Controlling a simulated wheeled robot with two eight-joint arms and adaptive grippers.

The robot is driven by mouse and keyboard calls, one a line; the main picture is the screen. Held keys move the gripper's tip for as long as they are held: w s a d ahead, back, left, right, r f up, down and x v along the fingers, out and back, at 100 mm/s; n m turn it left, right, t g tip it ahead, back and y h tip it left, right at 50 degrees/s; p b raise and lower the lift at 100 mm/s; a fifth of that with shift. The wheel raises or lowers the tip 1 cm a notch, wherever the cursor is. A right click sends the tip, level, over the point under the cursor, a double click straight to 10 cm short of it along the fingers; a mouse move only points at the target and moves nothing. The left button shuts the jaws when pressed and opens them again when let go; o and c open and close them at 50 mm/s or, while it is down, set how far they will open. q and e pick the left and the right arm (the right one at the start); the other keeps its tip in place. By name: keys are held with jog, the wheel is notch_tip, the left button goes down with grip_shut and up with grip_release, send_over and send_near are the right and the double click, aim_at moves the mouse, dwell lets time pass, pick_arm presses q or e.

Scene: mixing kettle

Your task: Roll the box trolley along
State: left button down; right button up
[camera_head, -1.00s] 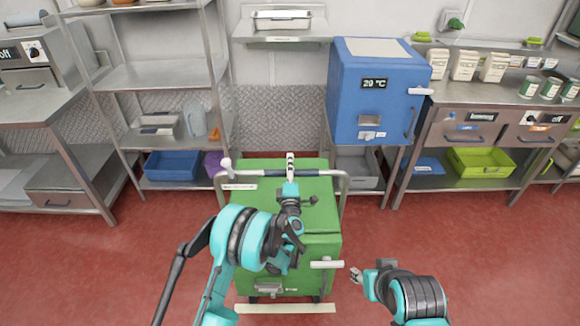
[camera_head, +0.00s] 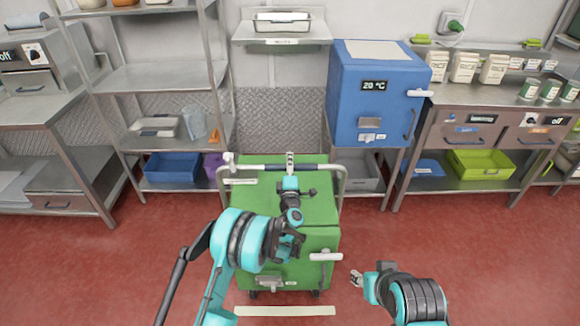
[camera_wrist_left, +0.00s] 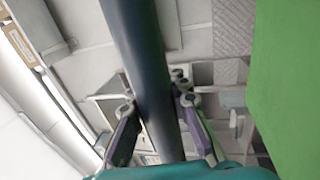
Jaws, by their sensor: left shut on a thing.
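The green box trolley (camera_head: 318,212) stands on the red floor in the middle of the head view. Its metal push handle (camera_head: 250,167) runs across the far side of its top and has a dark grip section. My left arm reaches over the trolley. My left gripper (camera_head: 290,163) is shut on the dark grip section. In the left wrist view, the dark bar (camera_wrist_left: 140,50) passes between the two fingers. My right gripper (camera_head: 356,278) hangs to the right of the trolley, apart from it; its opening is too small to judge.
A cream strip (camera_head: 285,310) lies on the floor in front of the trolley. Behind are a steel shelf rack (camera_head: 150,75) and a blue oven-like box (camera_head: 350,85) on a stand. A steel counter (camera_head: 470,95) stands right. Red floor is free on both sides.

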pick_arm(q)
jog(key=shift+w, duration=0.1)
jog(key=c, duration=1.4)
grip_release()
jog(key=shift+c, duration=0.2)
jog(key=s+f, duration=0.1)
jog(key=s, duration=0.6)
jog(key=shift+s+f, duration=0.2)
jog(key=shift+f, duration=0.05)
jog(key=shift+d, duration=0.1)
